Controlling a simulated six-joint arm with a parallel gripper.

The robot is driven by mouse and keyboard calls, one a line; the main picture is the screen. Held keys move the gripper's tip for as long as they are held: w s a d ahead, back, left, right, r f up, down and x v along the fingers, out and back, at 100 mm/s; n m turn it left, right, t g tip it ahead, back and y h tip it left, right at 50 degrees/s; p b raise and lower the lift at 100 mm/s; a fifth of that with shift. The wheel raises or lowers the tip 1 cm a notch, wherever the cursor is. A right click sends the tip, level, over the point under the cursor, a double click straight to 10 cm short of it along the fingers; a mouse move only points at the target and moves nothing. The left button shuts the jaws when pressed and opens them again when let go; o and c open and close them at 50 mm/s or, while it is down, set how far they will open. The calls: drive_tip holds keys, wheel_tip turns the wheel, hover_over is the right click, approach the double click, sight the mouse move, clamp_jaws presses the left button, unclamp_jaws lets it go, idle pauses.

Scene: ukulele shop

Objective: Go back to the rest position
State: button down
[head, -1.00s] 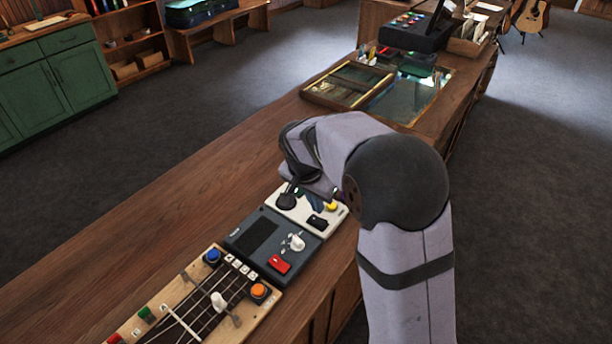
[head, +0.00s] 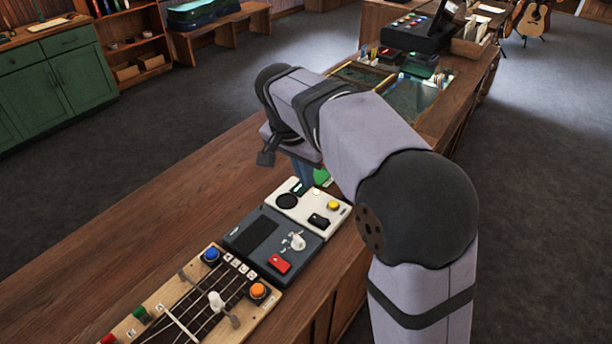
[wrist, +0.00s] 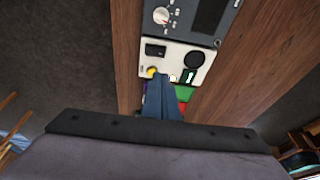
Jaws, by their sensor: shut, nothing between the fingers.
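My gripper (head: 303,175) hangs pointing down above the far end of the white panel, partly hidden behind my arm in the head view. In the wrist view its blue-grey fingers (wrist: 162,100) are together with nothing between them. The white panel (head: 318,205) lies on the counter with a black round pad, a yellow button (head: 333,206) and a black switch (head: 318,220). The panel also shows in the wrist view (wrist: 173,56). Whether the fingertips touch anything beneath cannot be told.
A dark grey box (head: 250,255) with a red switch and a white knob adjoins the panel. A stringed fretboard board (head: 150,325) with coloured buttons lies nearer. A green thing (head: 322,177) sits behind the panel. The wooden counter (head: 190,205) is clear at left.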

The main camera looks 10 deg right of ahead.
drive_tip(key=shift+f, duration=0.1)
drive_tip(key=s+d+f+n+g+y, duration=0.1)
drive_tip(key=s+d+f+n, duration=0.2)
drive_tip(key=s+f, duration=0.4)
drive_tip(key=s+d+f+n+g+y, duration=0.1)
drive_tip(key=s+d+f+n, duration=0.2)
drive_tip(key=s, duration=1.2)
wheel_tip(320, 180, down, 6)
drive_tip(key=n, duration=0.2)
drive_tip(key=shift+s+d+r+n, duration=0.25)
drive_tip(key=shift+s+d+n, duration=0.05)
drive_tip(key=shift+s+d, duration=0.05)
idle(1.4)
